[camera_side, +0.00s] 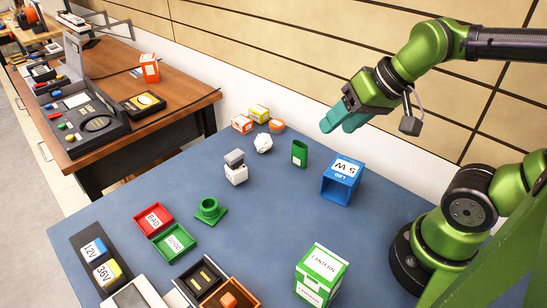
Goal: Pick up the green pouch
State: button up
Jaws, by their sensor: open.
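A small upright green item (300,153) with a small pale mark stands on the blue table (262,220), left of a blue box; it looks most like the green pouch. My gripper (342,118) has teal fingers and hangs above and to the right of it, apart from it and well over the table. The fingers point down and left, are open, and nothing shows between them.
A green-white lantern box (320,275) is nearer. The table's middle is clear.

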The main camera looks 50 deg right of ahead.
jog(key=w+d+f+g, duration=0.2)
jog(key=w+d+g, duration=0.1)
jog(key=w, duration=0.4)
jog(key=n+g+h, duration=0.2)
jog(key=n+g, duration=0.1)
jog(key=n, duration=0.1)
send_over(300, 144)
jog(key=w, duration=0.1)
notch_tip(300, 144, down, 2)
jog(key=f, duration=1.1)
jog(key=shift+s+a+f, duration=0.1)
jog(key=shift+a+f, duration=0.1)
jog(key=shift+s+d+f, duration=0.1)
jog(key=shift+s+f, duration=0.1)
jog(key=shift+f, duration=1.15)
jog(key=shift+s+d+f, duration=0.1)
jog(key=shift+s+f, duration=0.1)
jog(key=shift+f, duration=1.1)
jog(key=shift+c, duration=0.4)
grip_shut()
